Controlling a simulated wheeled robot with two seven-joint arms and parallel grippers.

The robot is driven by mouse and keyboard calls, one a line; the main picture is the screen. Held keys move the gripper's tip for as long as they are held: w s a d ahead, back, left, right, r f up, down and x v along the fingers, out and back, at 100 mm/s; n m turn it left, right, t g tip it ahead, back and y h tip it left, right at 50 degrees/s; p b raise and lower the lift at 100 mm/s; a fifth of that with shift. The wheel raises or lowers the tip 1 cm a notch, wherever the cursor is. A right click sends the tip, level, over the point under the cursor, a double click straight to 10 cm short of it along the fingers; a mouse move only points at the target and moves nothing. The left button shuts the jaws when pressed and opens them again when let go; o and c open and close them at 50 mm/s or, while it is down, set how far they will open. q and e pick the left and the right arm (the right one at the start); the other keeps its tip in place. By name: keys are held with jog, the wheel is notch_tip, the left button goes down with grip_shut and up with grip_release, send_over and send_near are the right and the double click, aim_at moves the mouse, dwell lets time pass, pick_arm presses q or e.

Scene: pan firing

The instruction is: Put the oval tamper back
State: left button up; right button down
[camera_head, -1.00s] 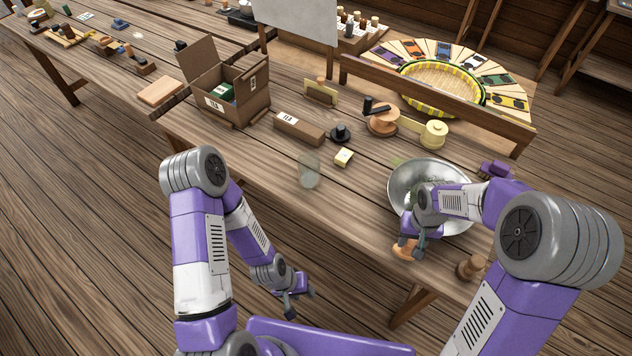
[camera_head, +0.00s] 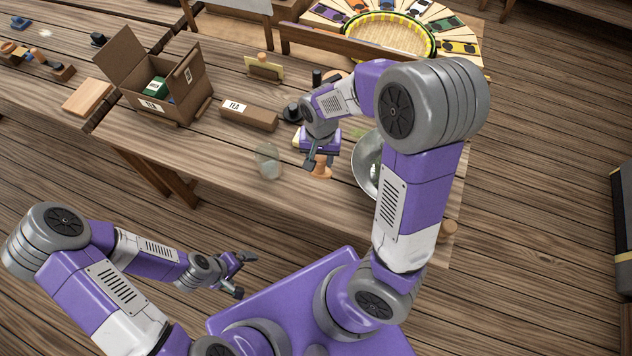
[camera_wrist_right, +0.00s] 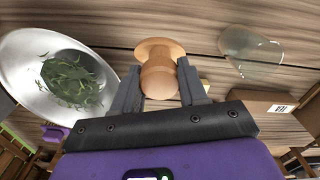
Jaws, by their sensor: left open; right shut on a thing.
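My right gripper (camera_head: 318,164) is shut on a light wooden tamper (camera_head: 321,170) and holds it over the table, between the glass and the metal bowl. In the right wrist view, the tamper (camera_wrist_right: 160,82) is between the two fingers, with its wide flat end beyond the fingertips. Whether it touches the table is hard to tell. My left gripper (camera_head: 242,275) is open and empty, in front of the table edge.
The metal bowl (camera_head: 364,170) holds green leaves (camera_wrist_right: 72,80). A clear glass (camera_head: 268,161) stands left of the tamper. A TEA box (camera_head: 250,116), an open cardboard box (camera_head: 190,80) and a wooden board (camera_head: 88,97) lie farther left. My right arm hides things behind it.

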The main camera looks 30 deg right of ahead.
aim_at(319, 174)
notch_tip(319, 174, down, 5)
jog(key=shift+w+f+b, duration=0.1)
jog(key=shift+b, duration=0.65)
notch_tip(319, 174, down, 4)
jog(key=shift+r+b, duration=0.25)
jog(key=shift+b, duration=0.1)
jog(key=shift+f, duration=0.5)
jog(key=shift+f, duration=0.15)
jog(key=c, duration=0.6)
grip_release()
